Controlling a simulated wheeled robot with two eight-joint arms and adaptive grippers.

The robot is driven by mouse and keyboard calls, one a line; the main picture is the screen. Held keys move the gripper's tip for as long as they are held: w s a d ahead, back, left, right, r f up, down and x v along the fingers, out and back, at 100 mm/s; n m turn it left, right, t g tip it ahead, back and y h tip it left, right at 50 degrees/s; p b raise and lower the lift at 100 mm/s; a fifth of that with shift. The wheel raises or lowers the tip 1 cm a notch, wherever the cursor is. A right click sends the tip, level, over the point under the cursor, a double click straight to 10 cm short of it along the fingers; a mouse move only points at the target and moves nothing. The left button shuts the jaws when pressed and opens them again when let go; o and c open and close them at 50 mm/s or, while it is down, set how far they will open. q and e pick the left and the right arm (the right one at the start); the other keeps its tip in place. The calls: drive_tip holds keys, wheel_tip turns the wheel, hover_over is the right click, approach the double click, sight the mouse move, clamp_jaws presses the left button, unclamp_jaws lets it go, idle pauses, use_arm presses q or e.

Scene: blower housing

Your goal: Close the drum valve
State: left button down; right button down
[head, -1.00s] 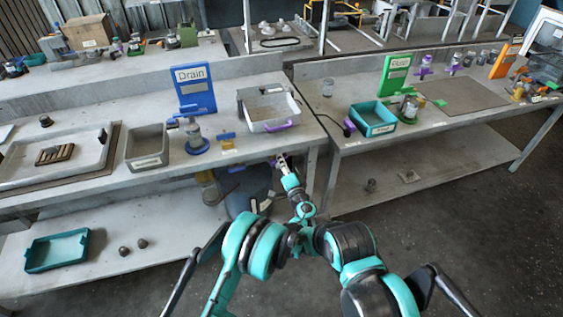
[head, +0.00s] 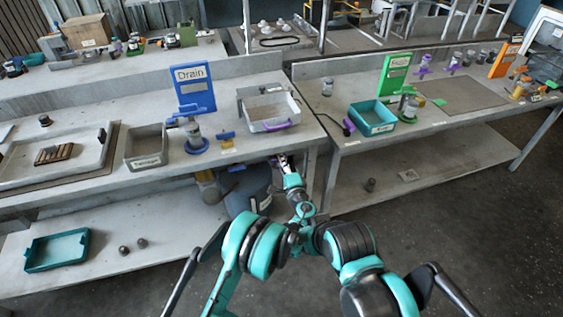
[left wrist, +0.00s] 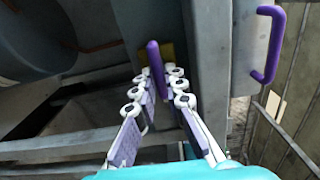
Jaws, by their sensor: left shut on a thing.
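The dark blue-grey drum (head: 250,190) stands under the left bench, partly hidden by the bench and my arm. It also shows at the upper left of the left wrist view (left wrist: 45,35). My left gripper (head: 283,160) is at the bench's front edge, just above and right of the drum. In the left wrist view, my left gripper (left wrist: 161,78) has its fingers shut on a purple lever (left wrist: 154,58), which stands up between the fingertips. A yellow part (left wrist: 142,54) shows behind the lever. The valve body is mostly hidden. My right gripper is not in view.
Above the gripper, a white tray (head: 290,107) with a purple handle sits on the left bench (head: 260,149). A bench leg (head: 309,175) stands close to the right. A purple bar handle (left wrist: 268,45) shows in the wrist view.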

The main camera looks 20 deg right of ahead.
use_arm(q)
drive_tip(key=c, duration=1.6)
unclamp_jaws()
drive_tip(key=shift+w, duration=0.1)
